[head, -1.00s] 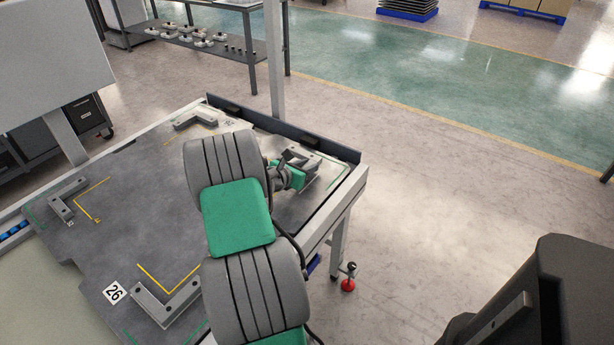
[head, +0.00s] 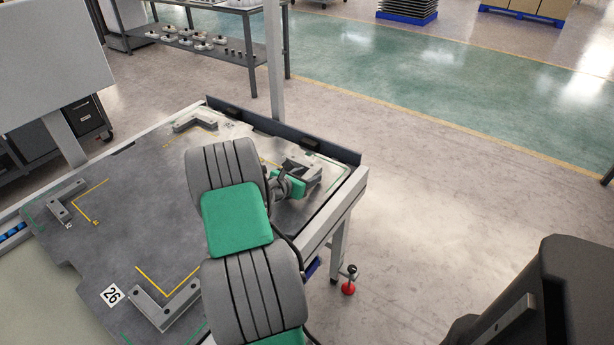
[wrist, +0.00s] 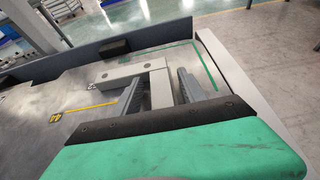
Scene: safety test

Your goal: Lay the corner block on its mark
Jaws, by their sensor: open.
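A grey L-shaped corner block (wrist: 123,77) lies on the far right corner of the table, inside a green corner line (wrist: 205,68). It shows partly in the head view (head: 312,165), where my gripper covers some of it. My gripper (wrist: 160,77) is open, with one finger on each side of the block's near arm. Whether the fingers touch it I cannot tell. A yellow corner line (wrist: 88,110) lies to the left of the block, partly hidden by my gripper.
Similar blocks sit at the table's back (head: 195,122), left (head: 66,199) and front (head: 167,303), near yellow lines. A dark raised rail (head: 270,125) with small black pads runs along the back edge. A post (head: 274,60) stands behind it. The table middle is bare.

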